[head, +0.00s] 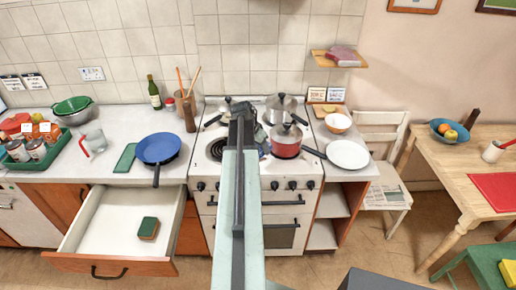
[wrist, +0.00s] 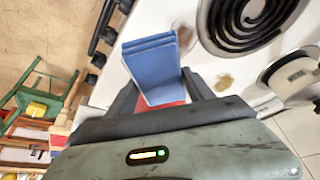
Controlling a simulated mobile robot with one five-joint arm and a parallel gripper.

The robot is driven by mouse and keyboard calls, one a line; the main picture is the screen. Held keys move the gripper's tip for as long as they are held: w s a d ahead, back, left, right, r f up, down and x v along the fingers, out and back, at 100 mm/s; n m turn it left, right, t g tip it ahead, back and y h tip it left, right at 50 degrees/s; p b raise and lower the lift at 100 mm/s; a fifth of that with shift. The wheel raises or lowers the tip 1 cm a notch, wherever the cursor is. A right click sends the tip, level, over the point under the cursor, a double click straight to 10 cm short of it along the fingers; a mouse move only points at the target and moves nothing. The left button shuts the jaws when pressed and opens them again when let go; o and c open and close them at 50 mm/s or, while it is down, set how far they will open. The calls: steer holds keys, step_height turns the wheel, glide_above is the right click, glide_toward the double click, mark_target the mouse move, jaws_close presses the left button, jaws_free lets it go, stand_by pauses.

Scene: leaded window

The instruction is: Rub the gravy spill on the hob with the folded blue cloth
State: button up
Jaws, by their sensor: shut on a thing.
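The folded blue cloth (wrist: 152,65) is held between the two fingers of my gripper (wrist: 158,90) in the wrist view. Its folded layers stand out past the fingertips, over the white hob (wrist: 207,62). A brown patch, which looks like the gravy spill (wrist: 184,36), shows on the hob just right of the cloth, partly hidden by it. A smaller tan spot (wrist: 225,80) lies further right. I cannot tell whether the cloth touches the hob. In the head view my arm covers the middle of the cooker and hides most of my gripper and the spill.
A black coil ring (wrist: 250,20) is close to the cloth. A red saucepan (head: 286,141) and steel pans (head: 281,108) stand on the hob. A blue frying pan (head: 158,149) is on the left worktop. An open drawer (head: 112,222) juts out below, holding a green-topped sponge (head: 148,228).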

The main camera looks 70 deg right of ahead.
steer(key=b, duration=0.5)
glide_above(261, 163)
steer(key=a, duration=0.1)
steer(key=shift+w+f, duration=0.15)
steer(key=shift+f, duration=1.2)
steer(key=shift+w+f, duration=0.1)
steer(key=shift+f, duration=1.25)
steer(key=shift+f+b, duration=0.95)
steer(key=shift+f, duration=0.05)
